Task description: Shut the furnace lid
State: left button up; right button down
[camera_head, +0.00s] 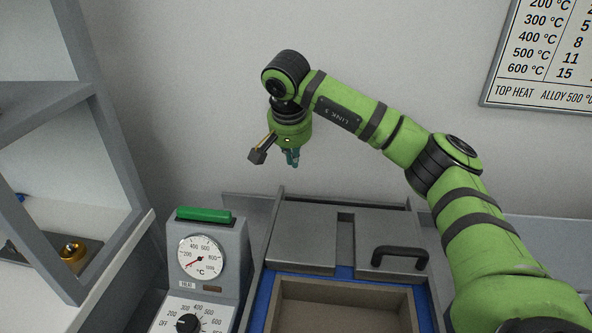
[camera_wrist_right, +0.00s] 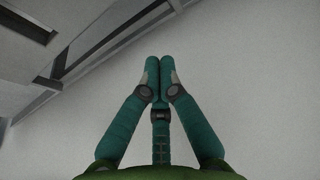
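The furnace (camera_head: 262,304) is at the bottom centre of the head view, with a blue rim around an open, beige-lined chamber (camera_head: 340,308). Its grey lid (camera_head: 302,240) lies behind the chamber and leaves it uncovered. The lid has a slot in its middle and a black handle (camera_head: 400,257) at its front right. My right gripper (camera_head: 291,160) hangs above and behind the lid, near the wall, touching nothing. In the right wrist view its teal fingers (camera_wrist_right: 160,75) meet at the tips with nothing between them. My left gripper is not in view.
A grey control box (camera_head: 208,260) with a temperature gauge, a knob and a green top bar stands left of the furnace. A grey shelf frame (camera_head: 105,150) is at the far left, with a brass piece (camera_head: 72,250) inside. A temperature chart (camera_head: 545,50) hangs on the wall.

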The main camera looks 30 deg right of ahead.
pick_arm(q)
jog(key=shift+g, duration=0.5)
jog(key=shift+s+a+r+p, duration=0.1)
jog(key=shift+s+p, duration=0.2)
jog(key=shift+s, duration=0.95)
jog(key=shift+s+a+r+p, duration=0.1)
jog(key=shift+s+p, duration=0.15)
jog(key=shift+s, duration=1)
pick_arm(e)
notch_tip(320, 180, down, 9)
jog(key=s, duration=0.1)
jog(key=shift+a, duration=0.4)
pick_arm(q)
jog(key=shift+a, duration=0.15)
